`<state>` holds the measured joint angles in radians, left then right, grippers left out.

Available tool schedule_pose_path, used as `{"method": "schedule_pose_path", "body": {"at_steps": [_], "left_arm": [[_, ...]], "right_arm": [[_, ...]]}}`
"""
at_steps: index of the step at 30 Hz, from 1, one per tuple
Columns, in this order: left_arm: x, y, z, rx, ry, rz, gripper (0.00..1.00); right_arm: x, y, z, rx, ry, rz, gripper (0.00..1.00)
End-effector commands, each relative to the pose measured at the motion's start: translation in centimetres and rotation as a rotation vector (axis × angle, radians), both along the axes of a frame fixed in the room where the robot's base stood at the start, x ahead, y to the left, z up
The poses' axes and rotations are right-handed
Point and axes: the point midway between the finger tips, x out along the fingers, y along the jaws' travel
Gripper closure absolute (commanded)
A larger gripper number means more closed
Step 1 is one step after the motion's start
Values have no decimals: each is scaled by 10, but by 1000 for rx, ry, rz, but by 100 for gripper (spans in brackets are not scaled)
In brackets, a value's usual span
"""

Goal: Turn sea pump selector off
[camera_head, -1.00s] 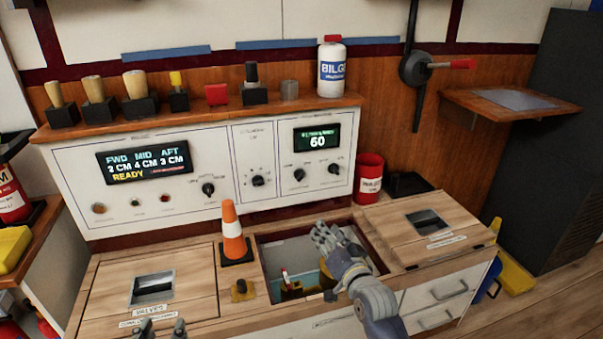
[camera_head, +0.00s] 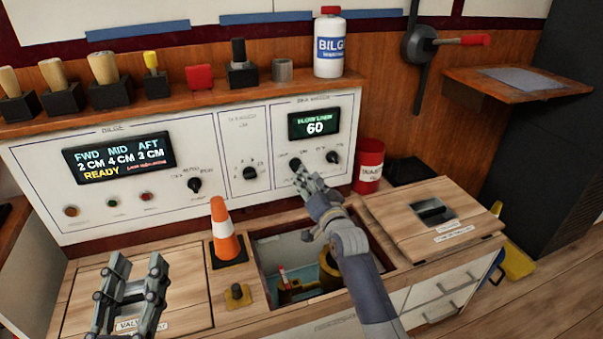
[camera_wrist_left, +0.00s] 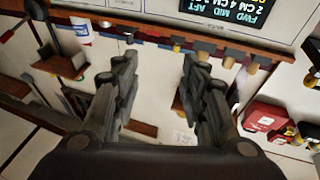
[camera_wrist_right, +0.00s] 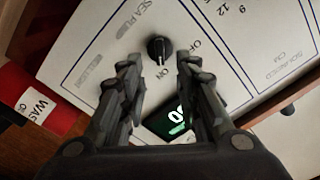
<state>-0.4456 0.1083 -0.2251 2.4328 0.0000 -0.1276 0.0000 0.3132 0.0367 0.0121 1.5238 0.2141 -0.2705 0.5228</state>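The sea pump selector (camera_wrist_right: 160,48) is a black round knob between the SEA PUMP label and the OFF and ON marks in the right wrist view. Its pointer seems to face ON. In the head view it is the left knob (camera_head: 295,163) under the display reading 60. My right gripper (camera_head: 306,178) is just in front of and below it. In the right wrist view my right gripper (camera_wrist_right: 160,70) is open, its fingers apart either side of the knob, apparently not touching. My left gripper (camera_head: 137,268) is open and empty at the lower left, over the counter.
A second knob (camera_head: 333,157) sits right of the selector. An orange cone (camera_head: 225,235) stands beside the open hatch (camera_head: 262,262) below my right arm. A red can (camera_head: 368,165) stands right of the panel. Several handled blocks and a BILGE bottle (camera_head: 329,45) line the shelf.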

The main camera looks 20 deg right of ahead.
Motion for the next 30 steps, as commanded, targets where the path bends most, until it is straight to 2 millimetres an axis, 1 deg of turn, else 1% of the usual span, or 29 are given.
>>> {"method": "schedule_pose_path", "body": {"at_steps": [1,9,15,21,29,30], "left_arm": [[-2,-1,6,-12,-44,-3,60],[-23,-1,49,-78,-280,-16,60],[-39,0,71,-116,-412,-23,60],[-48,2,80,-134,-473,-26,60],[-49,2,82,-136,-479,-27,60],[-49,2,82,-136,-479,-27,60]], "right_arm": [[6,0,-1,0,-1,1,70],[34,1,-1,0,0,0,70],[48,2,-1,1,1,1,70],[54,2,-1,0,1,0,70],[55,2,0,0,0,0,70],[54,2,0,0,0,0,72]]}}
